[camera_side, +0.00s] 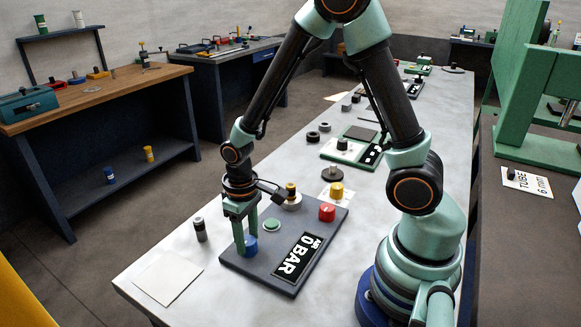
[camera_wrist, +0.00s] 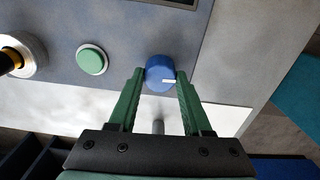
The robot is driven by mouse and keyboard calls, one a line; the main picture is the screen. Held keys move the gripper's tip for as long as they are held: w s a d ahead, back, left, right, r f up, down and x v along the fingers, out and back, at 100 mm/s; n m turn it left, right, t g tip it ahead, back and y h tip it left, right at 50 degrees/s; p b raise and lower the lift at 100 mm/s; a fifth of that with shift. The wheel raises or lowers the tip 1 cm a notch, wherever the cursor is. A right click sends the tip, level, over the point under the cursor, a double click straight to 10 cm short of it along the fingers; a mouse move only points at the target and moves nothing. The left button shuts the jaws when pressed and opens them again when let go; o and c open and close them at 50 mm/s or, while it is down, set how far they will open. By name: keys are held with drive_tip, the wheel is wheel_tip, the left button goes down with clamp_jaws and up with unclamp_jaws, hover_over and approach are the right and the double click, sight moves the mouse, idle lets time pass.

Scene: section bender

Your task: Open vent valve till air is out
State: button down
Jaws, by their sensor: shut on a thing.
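A blue knob (camera_side: 250,245) stands on a dark grey panel (camera_side: 262,279) on the pale bench. My gripper (camera_side: 247,246) points down with its two green fingers on either side of the knob. My gripper is shut on the blue knob. No label naming the knob is readable.
A green button (camera_side: 272,224), a red knob (camera_side: 327,212) and a black and yellow part on a pale round base (camera_side: 292,197) are close by on the panel. A white sheet (camera_side: 168,279) and a small grey-black cylinder (camera_side: 200,230) lie to the left.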

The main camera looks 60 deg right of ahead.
drive_tip(key=shift+c, duration=1.7)
unclamp_jaws()
wheel_tip(320, 180, up, 12)
drive_tip(key=shift+r, duration=0.1)
wheel_tip(320, 180, up, 9)
drive_tip(key=t, duration=0.5)
hover_over(247, 240)
drive_tip(key=s+d, duration=0.3)
drive_tip(key=s, duration=0.1)
drive_tip(key=shift+s+r+m+t, duration=0.3)
drive_tip(key=shift+s+r, duration=0.05)
drive_tip(key=shift+s, duration=0.2)
